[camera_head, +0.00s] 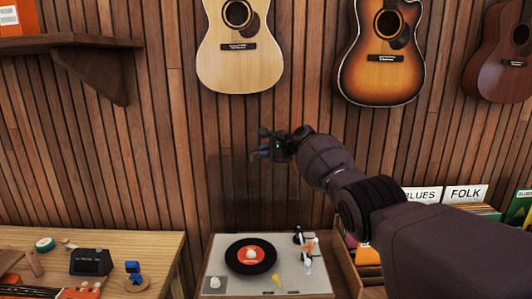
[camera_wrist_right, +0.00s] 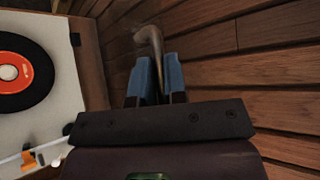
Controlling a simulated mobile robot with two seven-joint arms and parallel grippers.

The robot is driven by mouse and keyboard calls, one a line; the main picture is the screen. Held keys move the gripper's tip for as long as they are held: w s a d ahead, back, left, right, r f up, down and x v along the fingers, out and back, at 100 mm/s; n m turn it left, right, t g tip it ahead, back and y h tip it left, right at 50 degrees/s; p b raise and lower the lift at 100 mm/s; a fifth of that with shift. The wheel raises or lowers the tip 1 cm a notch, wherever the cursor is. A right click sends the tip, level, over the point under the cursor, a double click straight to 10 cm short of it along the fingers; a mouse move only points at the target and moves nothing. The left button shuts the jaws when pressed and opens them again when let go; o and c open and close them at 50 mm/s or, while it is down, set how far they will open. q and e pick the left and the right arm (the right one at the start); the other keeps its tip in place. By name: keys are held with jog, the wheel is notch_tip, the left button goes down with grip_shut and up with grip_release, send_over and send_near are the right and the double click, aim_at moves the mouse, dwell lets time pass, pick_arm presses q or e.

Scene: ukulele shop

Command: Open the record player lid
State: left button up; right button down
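The record player (camera_head: 222,258) stands at the bottom middle of the head view, with a black record (camera_head: 238,262) on its pale deck. Its clear, tinted lid (camera_head: 240,190) shows faintly as a raised, nearly upright panel behind the deck. My right gripper (camera_head: 265,148) is at the lid's top edge, high above the deck. In the right wrist view its two blue fingers (camera_wrist_right: 159,82) are close together, with a curved, brownish edge (camera_wrist_right: 150,40) running between them, seemingly the lid's rim. The deck and record (camera_wrist_right: 20,72) show at left there. My left gripper is out of view.
Guitars (camera_head: 240,70) hang on the slatted wood wall above and behind the gripper. A wooden workbench (camera_head: 130,245) with small tools stands at left. Record crates with BLUES and FOLK dividers (camera_head: 465,194) stand at right, partly behind my right arm.

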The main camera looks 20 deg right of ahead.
jog(key=c, duration=1.2)
grip_release()
jog(key=shift+o, duration=0.2)
jog(key=shift+s+d+r, duration=0.1)
